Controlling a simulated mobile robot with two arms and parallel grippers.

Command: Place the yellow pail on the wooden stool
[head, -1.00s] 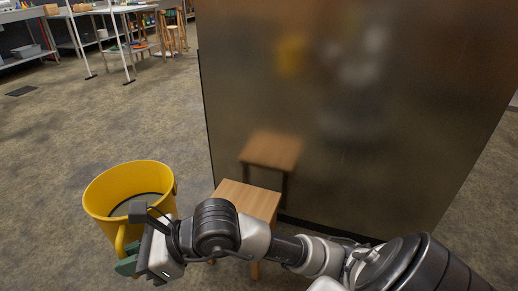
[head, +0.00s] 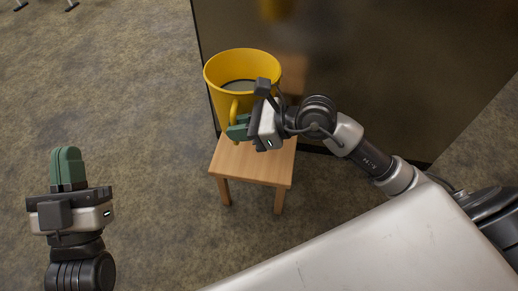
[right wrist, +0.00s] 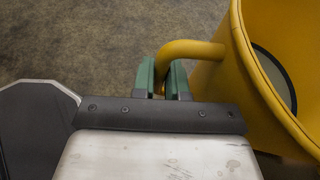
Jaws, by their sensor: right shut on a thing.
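The yellow pail (head: 225,88) is upright over the back part of the wooden stool (head: 255,165) in the head view. Its base is partly hidden, and I cannot tell whether it touches the stool top. My right gripper (head: 240,130) is shut on the pail's handle at its near side. In the right wrist view, the green fingers (right wrist: 161,78) close around the yellow handle (right wrist: 190,50), with the pail wall (right wrist: 235,85) at the right. My left gripper (head: 68,165) is in the lower left of the head view, apart from the pail and stool. Its finger gap is not clear.
A dark, shiny panel (head: 370,70) stands just behind the stool and reflects it. The bare floor (head: 130,100) is open to the left of the stool. The front part of the stool top is clear.

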